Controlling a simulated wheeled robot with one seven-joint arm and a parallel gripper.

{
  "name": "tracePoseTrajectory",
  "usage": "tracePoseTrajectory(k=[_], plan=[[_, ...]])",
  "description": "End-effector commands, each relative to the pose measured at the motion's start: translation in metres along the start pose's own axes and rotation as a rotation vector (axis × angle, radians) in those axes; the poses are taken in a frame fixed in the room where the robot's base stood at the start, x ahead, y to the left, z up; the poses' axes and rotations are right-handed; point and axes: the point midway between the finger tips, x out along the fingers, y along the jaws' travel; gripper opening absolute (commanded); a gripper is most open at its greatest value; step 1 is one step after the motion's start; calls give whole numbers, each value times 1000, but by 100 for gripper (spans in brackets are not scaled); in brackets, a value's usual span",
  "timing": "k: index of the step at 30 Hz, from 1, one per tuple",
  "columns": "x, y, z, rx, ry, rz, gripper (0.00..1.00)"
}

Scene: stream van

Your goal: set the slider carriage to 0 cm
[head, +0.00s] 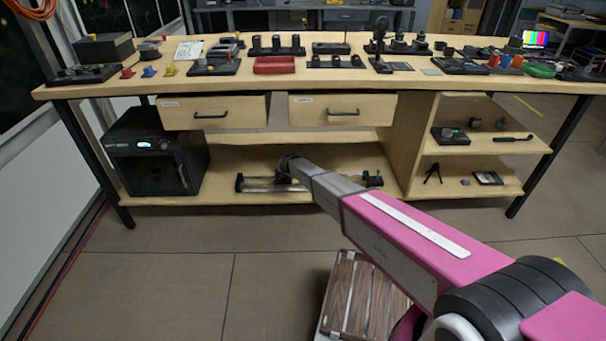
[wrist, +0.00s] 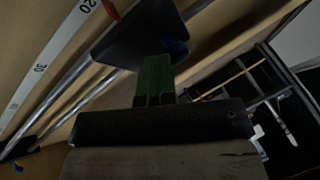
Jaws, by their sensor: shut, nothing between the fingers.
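The slider (head: 250,185) lies on the lower shelf under the bench, with dark end blocks and metal rails. In the wrist view its black carriage (wrist: 140,35) sits on the rails (wrist: 75,115), with a blue knob at its right side. A white scale strip (wrist: 50,62) runs beside the rails, showing 20 and 30. A red mark (wrist: 111,9) shows by the carriage just past the 20. The exact reading cannot be told. My gripper (wrist: 155,68) is shut and empty, its green fingers right in front of the carriage. I cannot tell whether they touch it. In the head view my arm hides part of the slider.
The bench top (head: 130,85) with many small items and two drawers (head: 215,112) is above the slider. A black box-like machine (head: 150,155) stands left of it. Side shelves (head: 480,145) hold small items at right. A slatted wooden crate (head: 350,300) is on the floor.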

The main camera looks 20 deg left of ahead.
Motion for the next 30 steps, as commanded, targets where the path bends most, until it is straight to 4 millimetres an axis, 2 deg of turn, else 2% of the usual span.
tracePoseTrajectory(k=[1, 6, 12, 15, 21, 30], plan=[[7, -19, 7, -4, 0, -3, 0], [20, -70, 31, -3, 0, -2, 0], [33, -117, 54, -2, 0, -2, 0], [37, -135, 63, -2, 1, -2, 0], [42, -156, 73, 0, 1, -1, 0], [43, -165, 78, 1, 0, -2, 0]])
